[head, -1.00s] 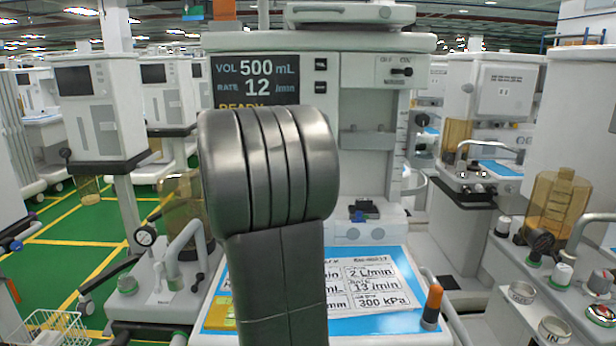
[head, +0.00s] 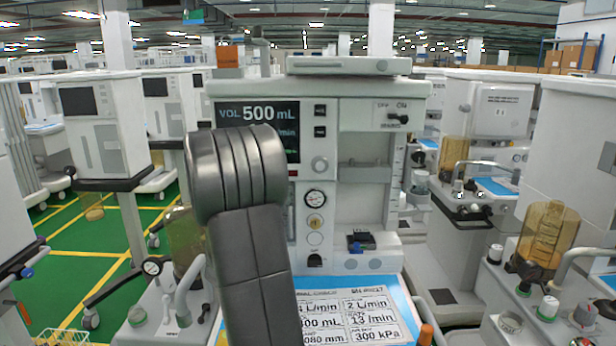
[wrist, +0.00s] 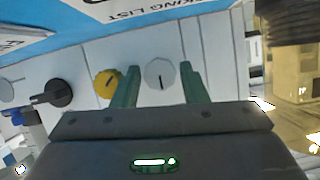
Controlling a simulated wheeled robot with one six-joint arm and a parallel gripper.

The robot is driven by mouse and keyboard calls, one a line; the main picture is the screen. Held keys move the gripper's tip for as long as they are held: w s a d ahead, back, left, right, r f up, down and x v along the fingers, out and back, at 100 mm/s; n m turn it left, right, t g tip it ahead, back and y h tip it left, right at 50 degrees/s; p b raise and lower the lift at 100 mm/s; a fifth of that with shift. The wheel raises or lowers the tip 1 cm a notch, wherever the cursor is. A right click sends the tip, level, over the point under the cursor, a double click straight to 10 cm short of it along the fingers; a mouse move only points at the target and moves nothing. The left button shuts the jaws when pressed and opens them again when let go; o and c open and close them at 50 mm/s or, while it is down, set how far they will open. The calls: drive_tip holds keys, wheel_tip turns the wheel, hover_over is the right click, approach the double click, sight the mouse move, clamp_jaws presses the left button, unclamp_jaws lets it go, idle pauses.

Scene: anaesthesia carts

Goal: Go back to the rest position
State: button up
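My gripper (wrist: 159,80) shows in the wrist view as two green fingers held apart, with nothing gripped. A pale round knob (wrist: 159,73) appears in the gap between the fingertips; I cannot tell how far beyond them it is. A yellow knob (wrist: 106,83) lies just left of the left finger, and a black knob (wrist: 59,93) is farther left. In the head view, my dark grey arm rises in front of the anaesthesia machine (head: 362,110). My gripper is not visible there.
The machine's screen (head: 257,122) is partly covered by my arm. A printed card (head: 345,316) lies on the blue worktop (head: 404,300). Other carts stand close on the left (head: 104,120) and right (head: 487,115). Green floor (head: 70,240) is open at the left.

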drive_tip(key=shift+a+r+n+h+p, duration=0.1)
drive_tip(key=shift+n+h+p, duration=0.4)
drive_tip(key=shift+p, duration=0.65)
drive_tip(key=shift+a+r+n+h+p, duration=0.1)
drive_tip(key=shift+n+h+p, duration=0.2)
drive_tip(key=shift+n+p, duration=0.6)
drive_tip(key=shift+f+p, duration=0.15)
drive_tip(key=shift+p, duration=0.45)
drive_tip(key=shift+f, duration=0.1)
drive_tip(key=shift+s, duration=0.15)
